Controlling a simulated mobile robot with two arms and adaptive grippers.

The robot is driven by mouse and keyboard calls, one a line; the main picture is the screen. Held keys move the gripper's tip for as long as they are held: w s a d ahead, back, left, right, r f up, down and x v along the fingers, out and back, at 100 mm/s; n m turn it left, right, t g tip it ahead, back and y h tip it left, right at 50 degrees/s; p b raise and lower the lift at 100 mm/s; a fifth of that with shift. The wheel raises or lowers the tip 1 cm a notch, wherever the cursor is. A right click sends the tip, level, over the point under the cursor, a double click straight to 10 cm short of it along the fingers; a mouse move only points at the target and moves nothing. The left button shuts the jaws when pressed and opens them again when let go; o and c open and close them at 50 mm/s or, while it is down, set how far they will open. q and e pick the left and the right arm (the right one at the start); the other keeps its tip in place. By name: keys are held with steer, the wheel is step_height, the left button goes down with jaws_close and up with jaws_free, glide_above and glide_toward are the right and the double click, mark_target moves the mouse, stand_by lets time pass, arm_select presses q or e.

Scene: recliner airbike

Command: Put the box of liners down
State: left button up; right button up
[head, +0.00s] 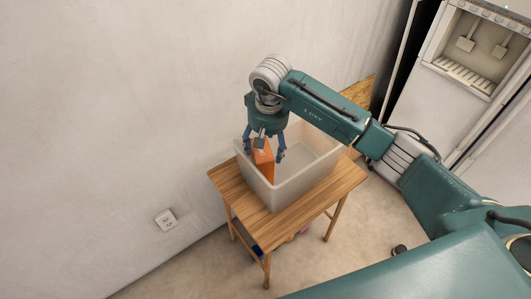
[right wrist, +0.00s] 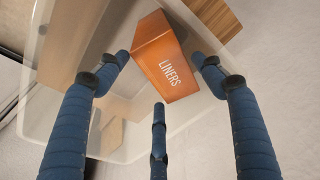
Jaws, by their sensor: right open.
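The orange box of liners (head: 263,160) is inside the pale translucent bin (head: 297,183), near its left end. In the right wrist view the box of liners (right wrist: 168,62) shows its white "LINERS" lettering and looks tilted. My right gripper (head: 265,155) is above and around the box, with its blue fingers spread. In the wrist view the fingers of the right gripper (right wrist: 162,75) stand apart from the box's sides. Whether the box touches the bin's floor is hard to tell. My left gripper is not in view.
The bin stands on a small wooden table (head: 343,181) beside a white wall with an outlet (head: 166,220). A fridge with a dispenser (head: 472,45) is at the upper right. Small items lie on the floor under the table. The bin's right part is empty.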

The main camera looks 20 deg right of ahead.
steer(key=r, duration=0.5)
steer(key=s+r+b, duration=0.1)
steer(key=r, duration=0.1)
steer(key=shift+s+r, duration=0.1)
steer(key=shift+r, duration=0.1)
steer(key=shift+f, duration=0.1)
